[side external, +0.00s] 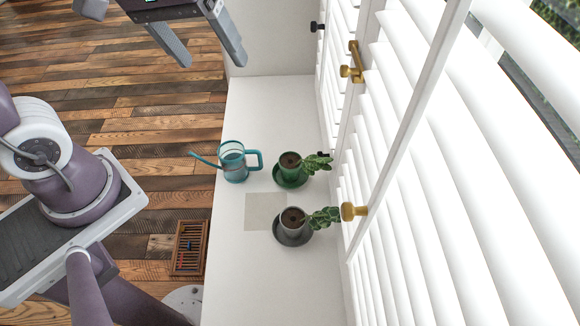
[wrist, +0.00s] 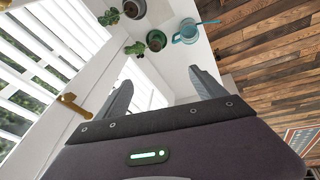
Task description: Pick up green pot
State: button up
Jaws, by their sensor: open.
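The green pot (side external: 291,174) stands upright on a green saucer on the white sill, with dark soil and a leafy plant leaning right toward the shutters. It also shows in the wrist view (wrist: 157,32), near the top. My gripper (side external: 210,60) is open and empty, high above the far end of the sill and well apart from the pot.
A grey pot (side external: 293,228) with a plant stands nearer the camera on its saucer. A teal watering can (side external: 235,164) stands left of the green pot. White shutters (side external: 400,190) with brass knobs line the right side. The far part of the sill (side external: 275,105) is clear.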

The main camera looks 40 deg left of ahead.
jog(key=w+d+f+n+g, duration=0.2)
jog(key=w+f+n, duration=0.3)
jog(key=w+f, duration=0.45)
jog(key=n+g, duration=0.2)
jog(key=n, duration=0.6)
send_near(291, 162)
jog(key=d, duration=0.1)
jog(key=f, duration=0.9)
jog(key=shift+s+a+f, duration=0.1)
jog(key=shift+s+a, duration=0.05)
jog(key=shift+s, duration=0.15)
grip_shut()
